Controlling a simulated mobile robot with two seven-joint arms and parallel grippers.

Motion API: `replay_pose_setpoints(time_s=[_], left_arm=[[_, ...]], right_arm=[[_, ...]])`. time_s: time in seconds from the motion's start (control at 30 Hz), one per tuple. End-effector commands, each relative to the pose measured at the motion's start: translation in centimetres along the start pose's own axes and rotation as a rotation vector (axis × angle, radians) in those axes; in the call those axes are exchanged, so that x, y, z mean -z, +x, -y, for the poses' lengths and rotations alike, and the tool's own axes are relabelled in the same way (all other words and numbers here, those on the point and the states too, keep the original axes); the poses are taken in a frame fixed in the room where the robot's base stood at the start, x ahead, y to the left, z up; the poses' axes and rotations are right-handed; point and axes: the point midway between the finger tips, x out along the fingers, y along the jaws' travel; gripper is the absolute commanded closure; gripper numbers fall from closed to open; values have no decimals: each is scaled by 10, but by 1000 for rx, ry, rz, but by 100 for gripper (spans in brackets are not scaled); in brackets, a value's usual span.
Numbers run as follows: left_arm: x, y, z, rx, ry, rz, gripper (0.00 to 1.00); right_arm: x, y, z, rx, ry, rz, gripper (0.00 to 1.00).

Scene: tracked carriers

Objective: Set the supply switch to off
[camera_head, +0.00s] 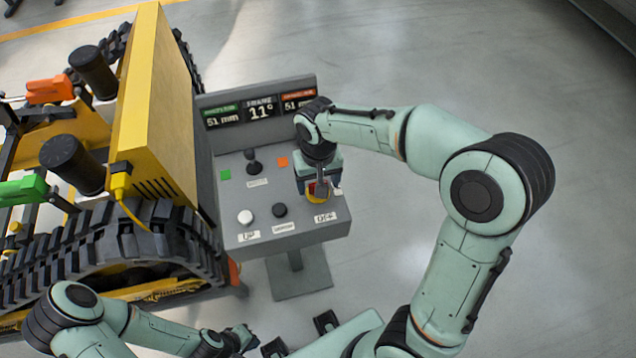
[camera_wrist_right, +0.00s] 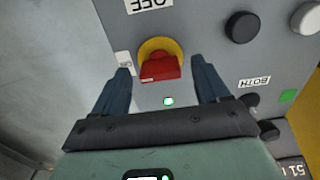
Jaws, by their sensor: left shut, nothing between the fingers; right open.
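The supply switch (camera_wrist_right: 160,66) is a red knob on a yellow round base, set in the grey control panel (camera_head: 240,190). In the head view the switch (camera_head: 317,191) shows partly behind my right gripper (camera_head: 318,184). An OFF label (camera_wrist_right: 150,4) is beside it. In the right wrist view my right gripper (camera_wrist_right: 160,68) is open, one finger on each side of the red knob, with visible gaps. My left gripper (camera_head: 246,336) is shut and empty, low in the head view, away from the panel.
The panel has a white button (camera_head: 245,217), a black button (camera_head: 279,210), a black lever (camera_head: 254,165) and a display (camera_head: 261,108) reading 51 mm and 11°. A yellow tracked carrier (camera_head: 160,110) stands close on the left. The floor to the right is clear.

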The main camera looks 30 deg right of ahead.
Motion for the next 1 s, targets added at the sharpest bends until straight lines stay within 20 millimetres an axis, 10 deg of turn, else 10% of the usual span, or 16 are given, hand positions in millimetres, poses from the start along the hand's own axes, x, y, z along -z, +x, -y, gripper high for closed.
replay_pose_setpoints(time_s=[0.43,0.63,1.0], left_arm=[[0,2,1,0,0,1,100],[0,2,1,0,0,1,100],[0,1,1,0,0,0,100]], right_arm=[[0,13,0,0,0,-1,26],[0,13,0,0,0,-1,82],[0,13,0,0,-46,-1,82]])
